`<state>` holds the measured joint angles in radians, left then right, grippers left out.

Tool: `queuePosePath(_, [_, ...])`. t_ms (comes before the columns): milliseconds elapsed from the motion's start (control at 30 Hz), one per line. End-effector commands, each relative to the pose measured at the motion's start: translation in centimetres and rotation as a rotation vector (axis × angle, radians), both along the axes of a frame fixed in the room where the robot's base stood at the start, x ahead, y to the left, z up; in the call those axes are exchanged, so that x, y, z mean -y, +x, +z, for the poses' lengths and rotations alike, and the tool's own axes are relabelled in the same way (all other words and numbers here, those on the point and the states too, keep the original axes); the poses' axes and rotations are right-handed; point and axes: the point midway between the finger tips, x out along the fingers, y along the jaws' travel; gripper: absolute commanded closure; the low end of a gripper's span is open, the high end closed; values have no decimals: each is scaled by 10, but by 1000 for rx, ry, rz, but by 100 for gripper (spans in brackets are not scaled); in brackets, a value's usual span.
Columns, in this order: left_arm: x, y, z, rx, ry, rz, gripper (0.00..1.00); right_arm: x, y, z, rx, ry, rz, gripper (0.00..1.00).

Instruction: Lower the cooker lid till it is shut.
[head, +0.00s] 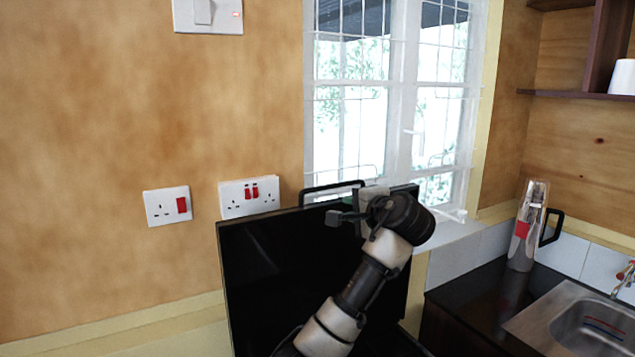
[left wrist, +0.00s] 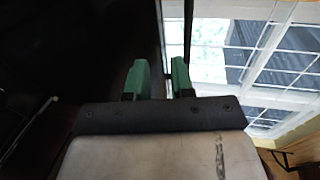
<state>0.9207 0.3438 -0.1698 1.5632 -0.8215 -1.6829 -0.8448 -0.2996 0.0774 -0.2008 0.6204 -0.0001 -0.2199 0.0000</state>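The cooker lid (head: 275,275) is a glossy black panel standing raised, nearly upright, in front of the wall and window. A black bar handle (head: 318,189) runs along its top edge. My left gripper (head: 345,217) is at the lid's top edge, right of the middle, in front of the panel. In the left wrist view the green fingers (left wrist: 160,78) stand apart, with the dark lid (left wrist: 75,50) filling the left. A thin dark bar, likely the handle, rises near the right finger; I cannot tell whether they touch. My right gripper is out of view. The cooker's top is hidden.
A barred window (head: 395,110) is behind the lid. Wall sockets (head: 248,197) are to its left. A shelf (head: 570,95) hangs above.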

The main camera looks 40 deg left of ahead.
Motion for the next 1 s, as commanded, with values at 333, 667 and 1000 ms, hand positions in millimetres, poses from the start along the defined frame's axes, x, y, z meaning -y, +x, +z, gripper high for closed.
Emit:
queuePosePath(333, [-26,-2,33,1,29,53,77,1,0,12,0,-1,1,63])
queuePosePath(667, [-84,15,21,0,28,51,77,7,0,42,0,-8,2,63])
queuePosePath(1000, [-111,23,11,4,26,48,77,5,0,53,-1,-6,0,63])
